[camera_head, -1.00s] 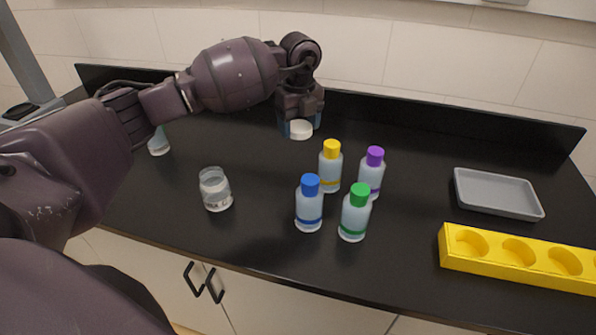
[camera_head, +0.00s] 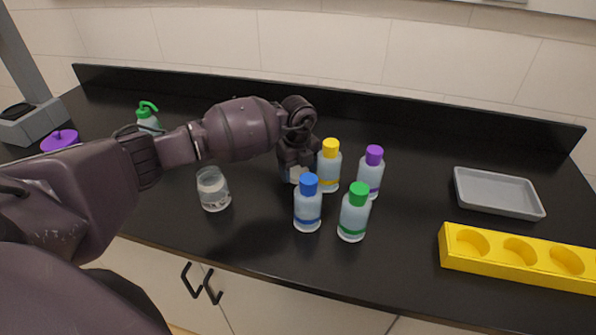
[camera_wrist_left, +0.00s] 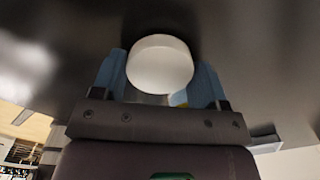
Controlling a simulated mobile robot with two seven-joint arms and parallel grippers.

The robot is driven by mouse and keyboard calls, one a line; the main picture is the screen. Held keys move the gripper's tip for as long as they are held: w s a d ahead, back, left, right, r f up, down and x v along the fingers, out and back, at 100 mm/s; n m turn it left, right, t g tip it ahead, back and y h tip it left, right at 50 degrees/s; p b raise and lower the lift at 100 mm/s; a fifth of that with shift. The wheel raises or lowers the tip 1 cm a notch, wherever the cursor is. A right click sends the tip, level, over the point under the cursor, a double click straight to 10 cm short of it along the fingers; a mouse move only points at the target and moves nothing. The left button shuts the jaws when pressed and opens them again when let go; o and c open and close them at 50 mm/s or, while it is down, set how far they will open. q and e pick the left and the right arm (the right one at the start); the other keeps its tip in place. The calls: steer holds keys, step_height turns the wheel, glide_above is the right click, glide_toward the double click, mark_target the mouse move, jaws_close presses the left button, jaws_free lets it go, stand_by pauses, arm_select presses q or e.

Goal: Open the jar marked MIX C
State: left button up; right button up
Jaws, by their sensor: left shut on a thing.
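A clear glass jar (camera_head: 213,189) stands upright on the black counter, left of the bottles, with no lid on it. It holds some clear contents; I cannot read its label. My left gripper (camera_head: 296,175) is shut on a white round lid (camera_head: 298,173), low over the counter to the right of the jar and behind the blue-capped bottle. In the left wrist view the lid (camera_wrist_left: 160,64) sits between the two blue fingertips. I cannot tell whether the lid touches the counter. My right gripper is not in view.
Blue-capped (camera_head: 307,205), green-capped (camera_head: 354,214), yellow-capped (camera_head: 329,167) and purple-capped (camera_head: 370,174) bottles stand close to my gripper. A grey tray (camera_head: 497,194) and a yellow holed rack (camera_head: 510,260) lie right. A green pump bottle (camera_head: 147,116) stands behind my arm. Counter between bottles and tray is clear.

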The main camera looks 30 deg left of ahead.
mark_target(298, 172)
arm_select(q)
steer(key=shift+f, duration=0.4)
steer(key=o, duration=1)
step_height(298, 172, up, 12)
steer(key=shift+r, duration=0.15)
